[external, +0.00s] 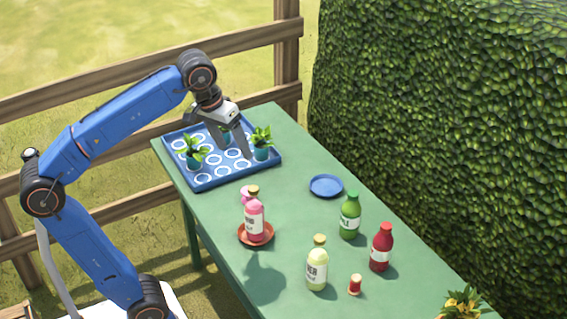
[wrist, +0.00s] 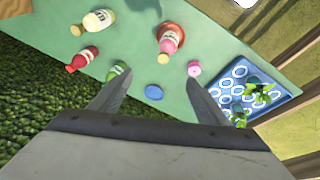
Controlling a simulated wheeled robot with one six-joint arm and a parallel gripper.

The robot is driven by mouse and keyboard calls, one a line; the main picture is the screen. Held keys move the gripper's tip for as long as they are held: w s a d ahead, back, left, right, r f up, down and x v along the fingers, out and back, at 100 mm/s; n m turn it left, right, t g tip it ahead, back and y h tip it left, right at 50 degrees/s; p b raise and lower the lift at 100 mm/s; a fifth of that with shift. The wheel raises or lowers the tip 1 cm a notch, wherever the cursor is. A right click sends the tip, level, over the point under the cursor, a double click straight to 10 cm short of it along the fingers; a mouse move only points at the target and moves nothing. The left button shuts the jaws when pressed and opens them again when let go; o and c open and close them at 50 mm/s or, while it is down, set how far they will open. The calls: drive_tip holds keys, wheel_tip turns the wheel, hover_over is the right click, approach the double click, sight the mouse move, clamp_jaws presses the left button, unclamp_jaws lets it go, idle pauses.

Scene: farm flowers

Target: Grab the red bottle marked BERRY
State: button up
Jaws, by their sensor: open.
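The red bottle (external: 381,248) stands upright near the right edge of the green table, with a pale label too small to read. It also shows in the wrist view (wrist: 82,60) at upper left, outside the span of my fingers. My gripper (external: 237,153) is open and empty above the blue tray, at the far end of the table from the red bottle. In the wrist view its two fingers (wrist: 156,79) are spread apart. The left finger overlaps part of the green bottle (wrist: 116,74) in that picture.
The green bottle (external: 350,217) and a pale yellow bottle (external: 317,266) flank the red one, with a red spool (external: 355,285) nearby. A pink bottle (external: 254,220) stands on an orange saucer (external: 243,240). The tray (external: 213,181) holds potted plants. A blue saucer (external: 326,186) is empty.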

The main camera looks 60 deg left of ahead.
drive_tip(key=w+d+r+n+g, duration=0.1)
drive_tip(key=w+d+n, duration=0.15)
drive_tip(key=w, duration=0.25)
drive_tip(key=w+d+r+n, duration=0.1)
drive_tip(key=w+d, duration=0.2)
drive_tip(key=w, duration=0.2)
drive_tip(key=n+g, duration=0.3)
drive_tip(key=n, duration=0.6)
hover_over(387, 224)
wheel_tip(387, 224, down, 9)
wheel_tip(387, 224, down, 17)
drive_tip(key=shift+a+r, duration=0.1)
drive_tip(key=shift+r, duration=0.05)
drive_tip(key=shift+s+d+f, duration=0.1)
drive_tip(key=shift+f, duration=1.25)
drive_tip(key=shift+s+d+f, duration=0.1)
drive_tip(key=shift+f, duration=1.25)
drive_tip(key=shift+r, duration=0.1)
drive_tip(key=c, duration=1.5)
